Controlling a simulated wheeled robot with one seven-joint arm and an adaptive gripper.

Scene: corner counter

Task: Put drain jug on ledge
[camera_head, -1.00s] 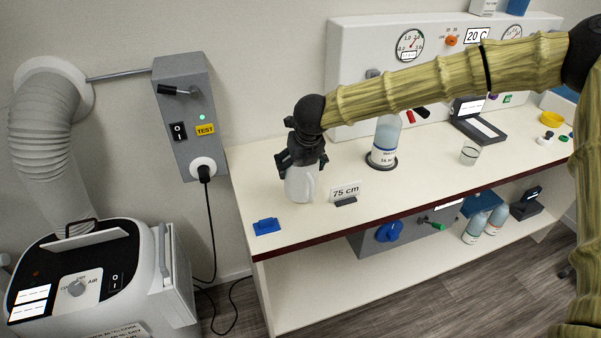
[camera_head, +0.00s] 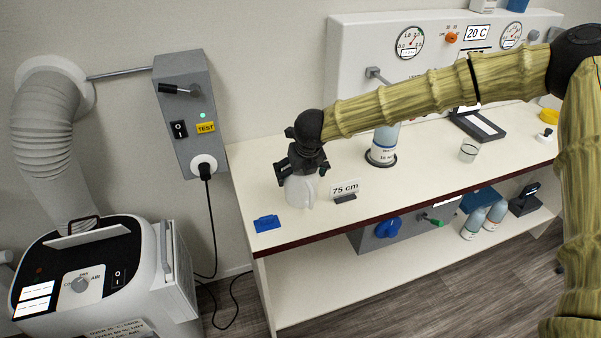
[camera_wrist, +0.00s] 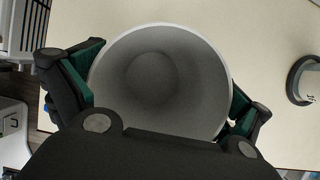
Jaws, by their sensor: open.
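A whitish, translucent jug (camera_head: 301,190) stands on the counter (camera_head: 262,190), left of the 75 cm sign. My gripper (camera_head: 302,174) is above it, pointing down, with its fingers at the jug's upper part. In the wrist view the jug (camera_wrist: 160,80) shows from above as a round, empty-looking opening. The green-padded fingers of my gripper (camera_wrist: 165,95) are spread on either side of its rim. The fingers are open; whether either pad touches the jug I cannot tell. No spot in view is clearly marked as the ledge.
The 75 cm sign (camera_head: 345,189) stands just right of the jug. A blue piece (camera_head: 267,223) lies near the front left edge. A labelled bottle (camera_head: 384,144) and a glass beaker (camera_head: 468,152) stand farther right. A lower shelf (camera_head: 330,283) runs beneath. A grey control box (camera_head: 186,115) hangs on the left wall.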

